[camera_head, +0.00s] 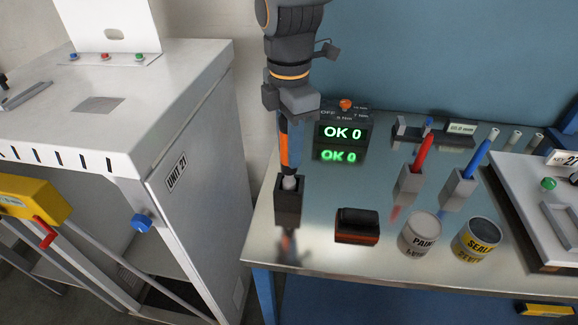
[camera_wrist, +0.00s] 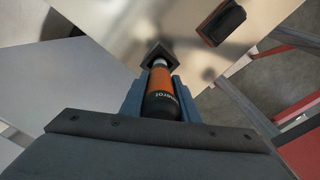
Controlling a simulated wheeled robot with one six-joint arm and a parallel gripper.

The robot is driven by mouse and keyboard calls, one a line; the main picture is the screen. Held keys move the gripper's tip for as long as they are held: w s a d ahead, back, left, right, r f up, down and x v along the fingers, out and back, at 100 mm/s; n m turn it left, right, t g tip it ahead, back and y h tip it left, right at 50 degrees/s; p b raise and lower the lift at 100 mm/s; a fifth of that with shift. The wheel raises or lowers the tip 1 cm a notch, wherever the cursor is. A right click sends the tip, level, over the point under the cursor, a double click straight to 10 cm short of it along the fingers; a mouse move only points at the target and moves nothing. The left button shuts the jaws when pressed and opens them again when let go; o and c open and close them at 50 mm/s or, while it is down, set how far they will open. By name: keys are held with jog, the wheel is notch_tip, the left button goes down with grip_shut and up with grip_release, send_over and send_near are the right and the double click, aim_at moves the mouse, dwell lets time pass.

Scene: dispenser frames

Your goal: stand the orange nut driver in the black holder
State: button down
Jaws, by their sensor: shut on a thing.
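The orange nut driver (camera_head: 284,150) has an orange and black handle and a pale lower end. My gripper (camera_head: 290,151) is shut on its handle and holds it nearly upright. The black holder (camera_head: 288,208) is a square block near the table's left edge. The driver's lower end is at the holder's top opening; how far in it reaches is hidden. In the wrist view the driver (camera_wrist: 160,84) lies between both fingers (camera_wrist: 158,95), its silver nose at the opening of the dark square holder (camera_wrist: 150,49).
A black and orange box (camera_head: 357,226), a paint can (camera_head: 420,234) and a sealer can (camera_head: 476,240) stand to the right. Red (camera_head: 422,153) and blue (camera_head: 479,158) drivers stand in grey holders. An OK 0 display (camera_head: 342,132) is behind. A white cabinet (camera_head: 190,140) stands left.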

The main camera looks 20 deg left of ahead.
jog(key=shift+f+p, duration=0.5)
jog(key=shift+f, duration=2)
jog(key=c, duration=1.4)
grip_release()
jog(key=shift+o, duration=0.2)
